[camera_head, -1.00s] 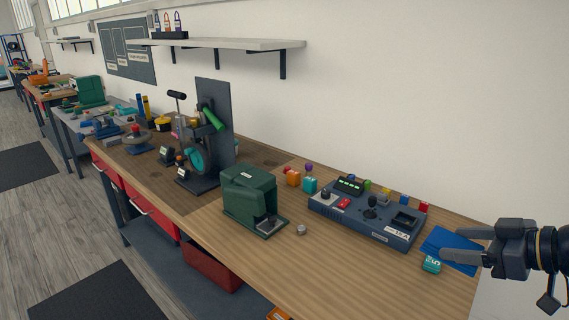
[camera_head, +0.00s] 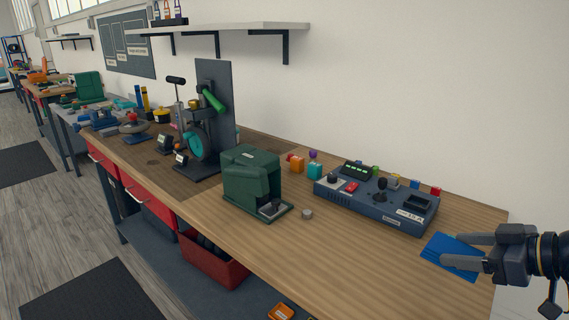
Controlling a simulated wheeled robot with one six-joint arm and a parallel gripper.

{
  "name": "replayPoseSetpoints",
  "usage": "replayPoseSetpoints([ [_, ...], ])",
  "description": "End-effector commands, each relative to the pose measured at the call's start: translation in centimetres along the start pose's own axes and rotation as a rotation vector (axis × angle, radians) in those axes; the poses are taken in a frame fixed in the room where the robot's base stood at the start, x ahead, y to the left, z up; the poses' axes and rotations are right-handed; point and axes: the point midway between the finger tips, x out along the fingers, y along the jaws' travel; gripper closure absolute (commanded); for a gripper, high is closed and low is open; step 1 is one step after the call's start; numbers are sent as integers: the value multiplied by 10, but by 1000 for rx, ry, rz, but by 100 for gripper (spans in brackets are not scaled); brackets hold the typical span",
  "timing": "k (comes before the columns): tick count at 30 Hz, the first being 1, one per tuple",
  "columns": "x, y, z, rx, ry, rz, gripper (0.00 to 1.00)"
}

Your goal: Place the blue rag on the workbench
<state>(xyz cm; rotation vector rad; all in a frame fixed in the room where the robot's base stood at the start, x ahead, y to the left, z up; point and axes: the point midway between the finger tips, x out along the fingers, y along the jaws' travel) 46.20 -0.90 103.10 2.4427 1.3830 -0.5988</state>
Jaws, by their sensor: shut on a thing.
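The blue rag (camera_head: 457,262) is a flat blue piece between the fingers of my gripper (camera_head: 436,247), at the right of the view. My gripper is shut on it. In the picture the rag overlaps the right end of the wooden workbench (camera_head: 375,265). I cannot tell whether it touches the top or is held above it.
A dark control box (camera_head: 376,205) with knobs and several coloured blocks stands left of the rag, near the wall. A green machine (camera_head: 252,183) and a small grey knob (camera_head: 307,214) are further left. The front right of the bench top is clear.

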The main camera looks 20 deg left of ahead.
Motion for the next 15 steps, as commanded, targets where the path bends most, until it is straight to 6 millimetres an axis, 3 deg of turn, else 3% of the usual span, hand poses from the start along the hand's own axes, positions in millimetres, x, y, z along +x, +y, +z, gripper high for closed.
replayPoseSetpoints([
  [3, 5, 0, 9, 0, 0, 0, 70],
  [15, 0, 2, 4, -26, -6, -57, 70],
])
